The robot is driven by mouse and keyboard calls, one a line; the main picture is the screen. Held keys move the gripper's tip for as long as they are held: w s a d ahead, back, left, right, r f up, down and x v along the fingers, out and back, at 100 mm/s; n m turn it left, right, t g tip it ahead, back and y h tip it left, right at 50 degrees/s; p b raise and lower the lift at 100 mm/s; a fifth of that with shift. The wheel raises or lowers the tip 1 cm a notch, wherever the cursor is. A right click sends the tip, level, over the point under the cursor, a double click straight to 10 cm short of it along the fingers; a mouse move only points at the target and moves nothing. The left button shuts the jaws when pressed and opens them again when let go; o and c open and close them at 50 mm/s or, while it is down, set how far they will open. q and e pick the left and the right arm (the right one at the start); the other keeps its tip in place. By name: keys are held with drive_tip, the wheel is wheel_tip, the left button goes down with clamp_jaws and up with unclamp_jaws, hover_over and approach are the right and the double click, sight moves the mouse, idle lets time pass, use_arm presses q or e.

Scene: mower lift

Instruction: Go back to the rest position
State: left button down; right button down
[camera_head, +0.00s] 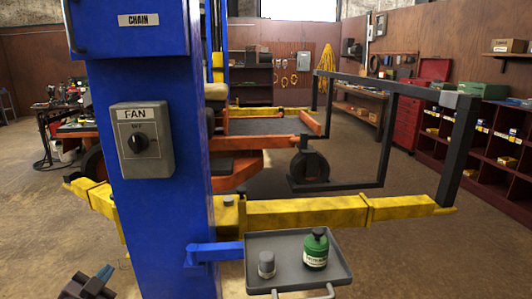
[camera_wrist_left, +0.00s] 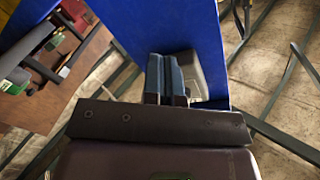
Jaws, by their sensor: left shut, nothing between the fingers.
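My left gripper (camera_head: 104,273) is at the bottom left of the head view, left of the blue lift column (camera_head: 165,225) and below the grey FAN switch box (camera_head: 142,140). Its two blue-grey fingers are together with nothing between them. In the left wrist view my left gripper (camera_wrist_left: 166,72) points toward the blue column (camera_wrist_left: 130,30). A grey box (camera_wrist_left: 208,75) on the column shows partly behind the fingers. I cannot tell a gap or contact there. My right gripper is not in view.
A grey tray (camera_head: 262,243) on a blue bracket holds a green bottle (camera_head: 315,250) and a small grey cylinder (camera_head: 266,264). A yellow lift arm (camera_head: 310,213) crosses behind it. An orange mower (camera_head: 250,141) and dark frame stand beyond. Floor at right is open.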

use_arm(q)
drive_tip(key=s+d+f+n+g, duration=0.3)
drive_tip(key=s+d+f, duration=0.3)
drive_tip(key=s+f, duration=0.5)
drive_tip(key=s+d+f+n+g, duration=0.3)
drive_tip(key=s+d+f, duration=0.2)
drive_tip(key=s+f, duration=0.5)
drive_tip(key=shift+s+d+f, duration=0.35)
drive_tip(key=shift+f, duration=0.2)
